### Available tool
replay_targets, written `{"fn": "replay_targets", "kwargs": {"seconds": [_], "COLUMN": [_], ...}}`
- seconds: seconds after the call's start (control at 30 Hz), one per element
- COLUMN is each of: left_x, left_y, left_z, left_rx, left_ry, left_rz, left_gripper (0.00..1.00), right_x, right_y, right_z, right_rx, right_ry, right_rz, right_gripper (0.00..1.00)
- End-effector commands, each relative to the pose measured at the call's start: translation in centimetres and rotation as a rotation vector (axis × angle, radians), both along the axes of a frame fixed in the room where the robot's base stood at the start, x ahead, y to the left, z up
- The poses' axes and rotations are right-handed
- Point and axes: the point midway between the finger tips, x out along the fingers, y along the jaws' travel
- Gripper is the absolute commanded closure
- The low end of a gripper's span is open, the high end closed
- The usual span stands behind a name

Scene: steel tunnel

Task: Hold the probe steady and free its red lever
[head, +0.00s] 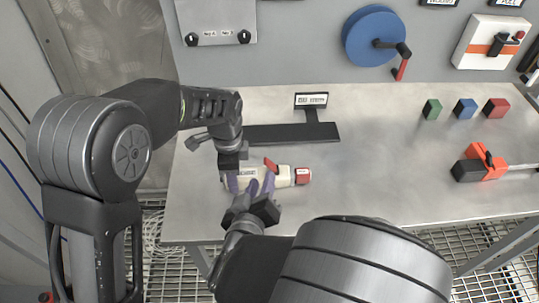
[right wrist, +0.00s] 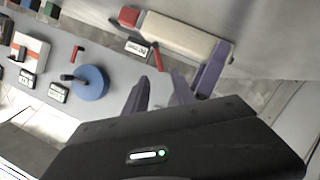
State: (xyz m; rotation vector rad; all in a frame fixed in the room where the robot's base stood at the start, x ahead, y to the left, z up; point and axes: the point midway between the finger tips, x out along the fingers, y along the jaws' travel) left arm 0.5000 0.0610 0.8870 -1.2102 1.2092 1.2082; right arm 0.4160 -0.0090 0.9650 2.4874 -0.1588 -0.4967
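The probe (head: 285,177) is a pale cylinder with a red end cap and a red lever (head: 271,164) standing out from its side. It lies along the steel table near the front edge. My left gripper (head: 232,180) is around the probe's left part, one purple finger showing across its near side; it appears shut on it. My right gripper (head: 259,183) is on the near side, its two purple fingers apart and empty. In the right wrist view the red lever (right wrist: 158,58) lies just beyond the gap between those fingertips (right wrist: 160,78), apart from them. The probe (right wrist: 180,35) also shows there.
A black stand with a label (head: 312,100) is behind the probe. Green, blue and red blocks (head: 465,109) and an orange-black clamp (head: 480,166) are at the right. A blue reel (head: 370,35) hangs on the wall. The table's middle right (head: 385,170) is clear.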

Motion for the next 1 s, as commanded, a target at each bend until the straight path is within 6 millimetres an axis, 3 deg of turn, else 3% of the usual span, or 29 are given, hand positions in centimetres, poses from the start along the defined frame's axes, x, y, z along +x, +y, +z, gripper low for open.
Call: {"fn": "replay_targets", "kwargs": {"seconds": [0.37,0.8,1.0], "left_x": [0.0,0.0,0.0], "left_y": [0.0,0.0,0.0], "left_z": [0.0,0.0,0.0], "left_rx": [0.0,0.0,0.0], "left_ry": [0.0,-0.001,-0.001], "left_rz": [0.0,0.0,0.0], "left_gripper": [1.0,1.0,1.0], "right_x": [1.5,8.9,10.8], "right_y": [-0.4,-2.2,-2.6], "right_z": [-0.5,-3.1,-3.7], "right_rx": [-0.001,-0.001,0.002], "right_ry": [0.0,0.0,-0.001], "right_rz": [0.0,-0.003,0.0], "right_gripper": [0.69,0.69,0.69]}}
